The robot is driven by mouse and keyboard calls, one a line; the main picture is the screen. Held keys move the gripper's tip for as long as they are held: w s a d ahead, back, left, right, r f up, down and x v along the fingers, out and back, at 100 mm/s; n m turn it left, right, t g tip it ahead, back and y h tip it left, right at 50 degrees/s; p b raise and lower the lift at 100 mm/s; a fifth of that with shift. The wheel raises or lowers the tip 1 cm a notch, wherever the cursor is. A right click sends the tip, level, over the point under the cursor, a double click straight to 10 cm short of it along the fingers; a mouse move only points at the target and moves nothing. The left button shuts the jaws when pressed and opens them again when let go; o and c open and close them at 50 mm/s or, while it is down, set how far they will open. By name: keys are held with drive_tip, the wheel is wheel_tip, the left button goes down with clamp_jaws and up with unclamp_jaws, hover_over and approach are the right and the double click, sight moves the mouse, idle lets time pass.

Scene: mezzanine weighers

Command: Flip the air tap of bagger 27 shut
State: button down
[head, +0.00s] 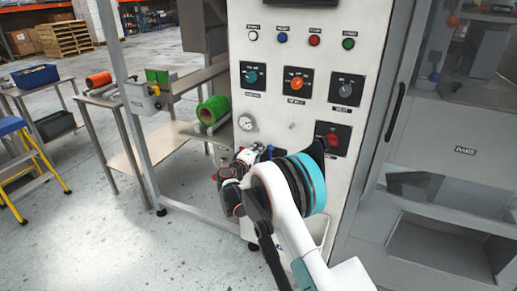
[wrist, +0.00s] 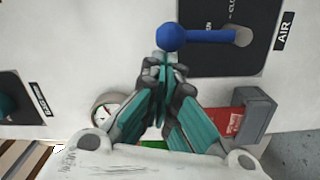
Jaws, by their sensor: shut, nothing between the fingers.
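The air tap is a blue lever with a round knob (wrist: 172,38) on a dark plate (wrist: 222,62) beside an "AIR" label (wrist: 284,31) in the wrist view. The lever runs level across that picture from its pivot at right to the knob at left. Plate lettering shows only partly, "CLO" and "EN". My gripper (wrist: 164,60) is shut and empty, its fingertips just below the knob; I cannot tell whether they touch it. In the head view my gripper (head: 240,163) is low at the white panel (head: 240,85), and my arm hides most of the tap.
The panel also bears a round gauge (head: 247,122), a red switch (head: 332,140), an orange knob (head: 296,83) and several buttons. A grey-framed cabinet (head: 430,130) stands at right. A metal stand with a green roll (head: 213,109) is at left. Open floor (head: 110,235) lies front left.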

sight(268, 148)
drive_tip(key=shift+s+d+r+m, duration=0.1)
drive_tip(key=shift+d+m, duration=0.15)
drive_tip(key=shift+m, duration=0.05)
drive_tip(key=d+m, duration=0.2)
drive_tip(key=s+d+m, duration=0.1)
drive_tip(key=shift+r+m, duration=0.3)
drive_tip(key=s+d+f+m+y, duration=0.1)
drive_tip(key=s+d+f+m, duration=0.2)
drive_tip(key=d+f+m, duration=0.2)
drive_tip(key=shift+d+f+m, duration=0.25)
drive_tip(key=shift+d+m, duration=1.35)
drive_tip(key=shift+m, duration=1.6)
